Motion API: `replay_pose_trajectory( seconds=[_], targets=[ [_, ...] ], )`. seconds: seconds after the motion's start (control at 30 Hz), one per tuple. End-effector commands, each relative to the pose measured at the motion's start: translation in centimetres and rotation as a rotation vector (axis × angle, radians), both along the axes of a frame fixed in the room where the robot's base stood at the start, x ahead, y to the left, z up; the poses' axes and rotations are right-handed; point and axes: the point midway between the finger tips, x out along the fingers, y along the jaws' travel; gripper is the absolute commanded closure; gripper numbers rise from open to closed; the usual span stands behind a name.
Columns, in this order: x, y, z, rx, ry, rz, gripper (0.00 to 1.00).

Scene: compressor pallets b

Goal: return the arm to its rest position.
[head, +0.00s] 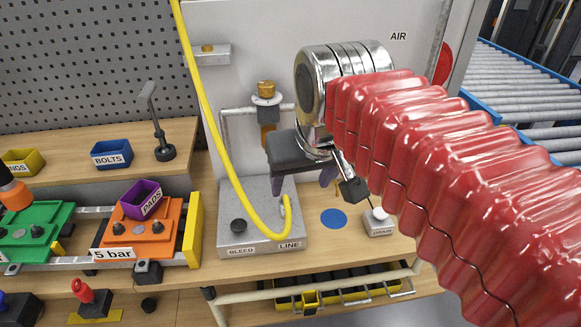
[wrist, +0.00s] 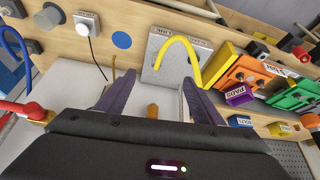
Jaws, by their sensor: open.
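My arm, in a red ribbed sleeve, reaches in from the right of the head view. My gripper (head: 304,182) hangs at its end in front of the wall panel, its purple fingers above the grey BLEED/LINE block (head: 262,222). In the wrist view my gripper (wrist: 160,92) has its fingers spread apart, with nothing held between them. A brass fitting (wrist: 153,110) shows beyond the gap in that view. In the head view the brass-topped fitting (head: 266,92) stands on the panel just left of my gripper.
A yellow hose (head: 211,130) hangs down left of my gripper and ends at the BLEED/LINE block. A DRAIN button box (head: 380,228) and blue disc (head: 333,219) lie on the bench. An orange pallet (head: 148,236) with a purple PADS bin (head: 141,198) stands left.

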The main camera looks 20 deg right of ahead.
Motion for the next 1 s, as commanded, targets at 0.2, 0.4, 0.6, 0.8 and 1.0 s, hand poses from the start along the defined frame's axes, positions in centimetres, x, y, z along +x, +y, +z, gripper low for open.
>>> replay_pose_trajectory(
  seconds=[0.2,0.4,0.6,0.8,1.0],
  targets=[
    [0.2,0.0,-0.1,-0.003,-0.009,0.006,0.39],
    [-0.6,0.6,-3.6,-0.005,-0.009,0.036,0.39],
    [-3.4,2.3,-8.3,-0.005,-0.015,0.097,0.39],
    [-5.1,3.3,-10.0,-0.003,-0.020,0.133,0.39],
    [-5.1,3.5,-9.8,-0.003,-0.025,0.140,0.39]
  ],
)
